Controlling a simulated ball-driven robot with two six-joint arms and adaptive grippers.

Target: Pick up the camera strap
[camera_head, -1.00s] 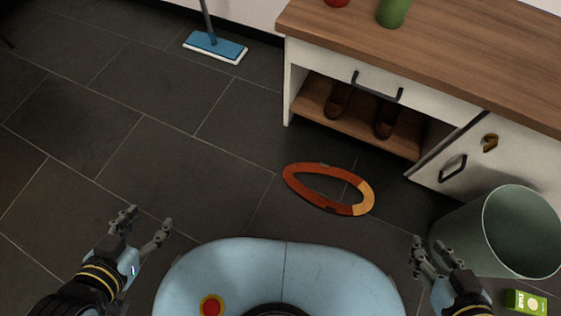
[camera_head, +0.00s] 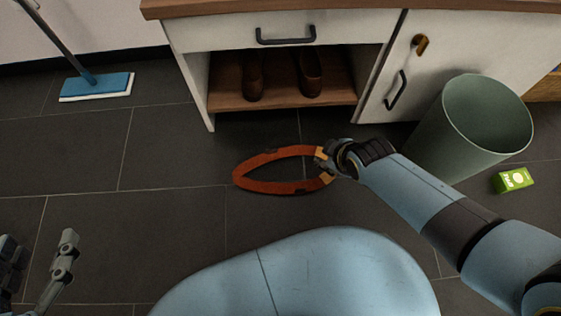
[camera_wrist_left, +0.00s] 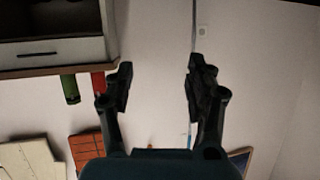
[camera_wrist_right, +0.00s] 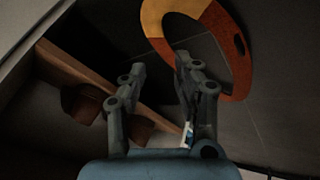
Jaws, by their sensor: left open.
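The camera strap is a flat orange-red loop (camera_head: 272,187) with a yellow section, on the dark floor in front of the cabinet. It also shows at the top right of the right wrist view (camera_wrist_right: 241,70). My right gripper (camera_head: 323,162) is at the loop's right end, over the yellow section and hiding part of it. In the right wrist view my right gripper's fingers (camera_wrist_right: 160,68) stand apart, with the loop just beyond the right finger; I cannot tell whether they touch. My left gripper (camera_head: 38,250) is open and empty at the lower left, far from the strap.
A white cabinet (camera_head: 190,88) with shoes (camera_head: 311,75) on its low shelf stands behind the strap. A green bin (camera_head: 455,135) and a green box (camera_head: 513,180) are on the right. A blue mop (camera_head: 98,84) stands left. Floor left of the strap is clear.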

